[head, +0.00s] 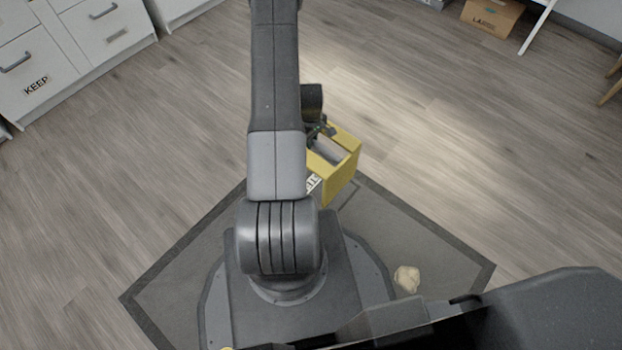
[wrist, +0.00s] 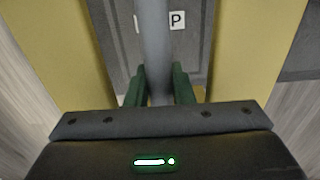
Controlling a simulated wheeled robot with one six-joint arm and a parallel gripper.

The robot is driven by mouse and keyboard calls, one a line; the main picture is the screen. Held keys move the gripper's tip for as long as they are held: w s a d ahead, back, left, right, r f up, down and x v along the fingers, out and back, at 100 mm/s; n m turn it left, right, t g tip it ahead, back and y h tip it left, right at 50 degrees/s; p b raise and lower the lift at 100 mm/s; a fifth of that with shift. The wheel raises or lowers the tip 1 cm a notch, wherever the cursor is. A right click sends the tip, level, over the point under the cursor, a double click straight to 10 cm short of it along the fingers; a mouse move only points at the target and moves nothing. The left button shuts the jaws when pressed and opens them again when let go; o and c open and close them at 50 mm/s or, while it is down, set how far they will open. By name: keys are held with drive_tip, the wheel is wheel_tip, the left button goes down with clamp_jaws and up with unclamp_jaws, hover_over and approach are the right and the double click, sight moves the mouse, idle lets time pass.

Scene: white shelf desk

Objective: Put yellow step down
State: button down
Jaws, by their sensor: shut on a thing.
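The yellow step (head: 343,178) shows in the head view just right of my arm, over the far corner of the grey mat. It is box-like, with yellow side panels, a grey bar between them and a white lettered label. My arm hides its left part. My gripper (head: 322,130) is at its top. In the wrist view, the green fingers of my gripper (wrist: 159,74) are closed around the grey bar, with yellow panels of the step (wrist: 240,60) on both sides. I cannot tell whether its underside touches the floor.
A grey mat (head: 430,240) with a dark border lies around my base. A crumpled beige thing (head: 406,278) is near its right side. White drawers (head: 60,60) stand upper left. A cardboard box (head: 491,16) sits upper right. The wood floor right of the step is clear.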

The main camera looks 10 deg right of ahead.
wheel_tip(320, 180, down, 10)
drive_tip(key=b, duration=0.3)
idle(0.3)
drive_tip(key=shift+f, duration=0.1)
drive_tip(key=shift+f+b, duration=0.1)
drive_tip(key=shift+b, duration=0.25)
drive_tip(key=c, duration=1.3)
unclamp_jaws()
drive_tip(key=shift+s, duration=0.1)
drive_tip(key=shift+o, duration=0.2)
wheel_tip(320, 180, up, 12)
drive_tip(key=p, duration=0.4)
